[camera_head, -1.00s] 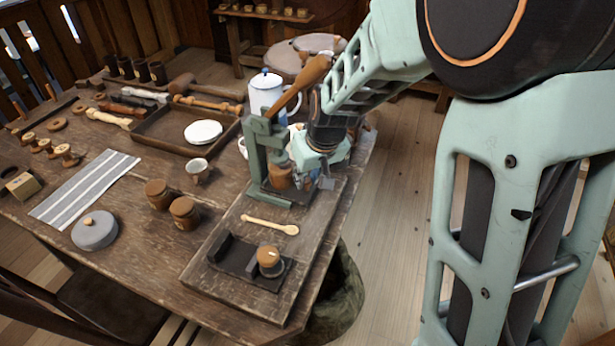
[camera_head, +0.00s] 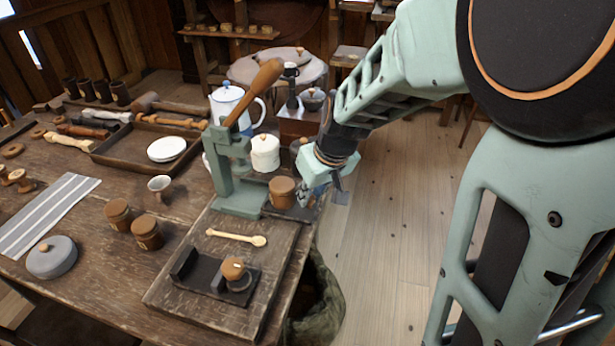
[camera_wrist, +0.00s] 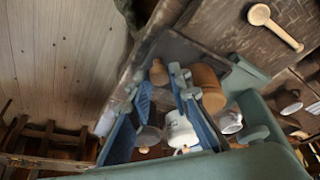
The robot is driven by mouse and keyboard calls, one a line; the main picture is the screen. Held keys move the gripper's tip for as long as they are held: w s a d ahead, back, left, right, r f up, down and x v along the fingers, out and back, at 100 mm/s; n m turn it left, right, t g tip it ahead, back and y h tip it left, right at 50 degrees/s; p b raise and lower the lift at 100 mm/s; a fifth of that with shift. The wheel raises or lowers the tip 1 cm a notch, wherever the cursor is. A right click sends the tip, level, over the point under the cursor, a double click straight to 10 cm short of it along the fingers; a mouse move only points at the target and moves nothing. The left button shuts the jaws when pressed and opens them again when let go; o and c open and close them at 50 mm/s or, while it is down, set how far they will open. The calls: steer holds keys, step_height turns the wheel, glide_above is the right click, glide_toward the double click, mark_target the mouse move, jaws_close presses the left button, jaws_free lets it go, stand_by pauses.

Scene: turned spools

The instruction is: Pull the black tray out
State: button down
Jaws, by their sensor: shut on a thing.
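The black tray (camera_head: 290,213) is a flat dark plate at the foot of the green press (camera_head: 232,172). It juts out to the right of the press and carries a brown wooden spool (camera_head: 283,191). In the wrist view the tray (camera_wrist: 188,50) lies beyond my fingers, with the spool (camera_wrist: 207,88) behind one finger. A small wooden knob (camera_wrist: 158,72) shows between my fingertips. My gripper (camera_head: 310,196) is at the tray's outer right end, shut on what looks like this knob. The exact contact is hard to see.
A board in front of the press bears a wooden spoon (camera_head: 236,237) and a second black holder with a spool (camera_head: 234,270). A white lidded pot (camera_head: 265,153) and a blue-rimmed jug (camera_head: 228,108) stand behind. Open floor (camera_head: 375,230) lies right of the table.

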steer(key=c, duration=1.8)
jaws_free()
step_height(320, 180, up, 10)
